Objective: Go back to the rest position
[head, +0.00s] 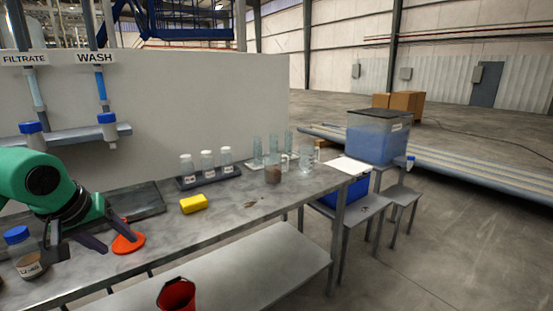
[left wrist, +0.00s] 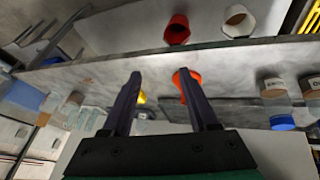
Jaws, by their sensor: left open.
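My left gripper (head: 119,243) reaches in from the left on its green arm, over the front left of the grey bench (head: 245,204). Its two dark fingers are apart with nothing between them, which also shows in the left wrist view (left wrist: 158,75). An orange round piece (head: 128,243) lies on the bench beside the fingertips; in the left wrist view the orange piece (left wrist: 187,85) appears partly behind one finger. I cannot tell whether they touch. A blue-capped jar (head: 27,256) with brown contents stands left of the gripper. My right gripper is not in view.
A dark tray (head: 143,200) lies behind the gripper. A red bucket (head: 178,296) is below the front edge. Blue-ended tubes (head: 107,119) hang at the upper left.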

